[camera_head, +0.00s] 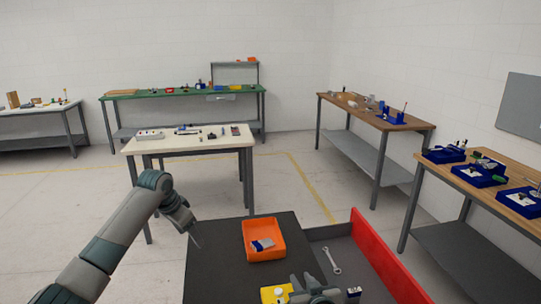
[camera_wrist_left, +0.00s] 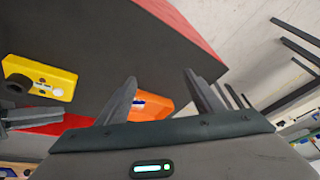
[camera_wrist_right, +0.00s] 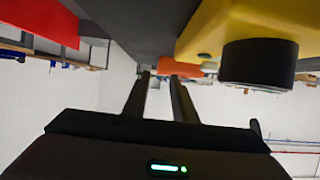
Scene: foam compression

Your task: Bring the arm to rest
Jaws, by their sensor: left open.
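My left arm comes in from the left in the head view, and its gripper (camera_head: 195,238) hangs by the left edge of the dark worktop (camera_head: 215,265). In the left wrist view the left gripper (camera_wrist_left: 160,85) has its fingers spread, with nothing between them. My right gripper (camera_head: 318,290) is low at the bottom edge of the head view, beside a yellow device (camera_head: 272,294). In the right wrist view the right gripper's fingers (camera_wrist_right: 160,78) stand a small gap apart and hold nothing. The yellow device (camera_wrist_right: 245,35) with its black round part is close on the right there.
An orange bin (camera_head: 263,252) with a blue and white item (camera_head: 263,244) sits on the worktop. A wrench (camera_head: 331,261) lies on a grey surface (camera_head: 345,250) beside a red panel (camera_head: 385,262). A white table (camera_head: 190,146) and other benches stand farther off.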

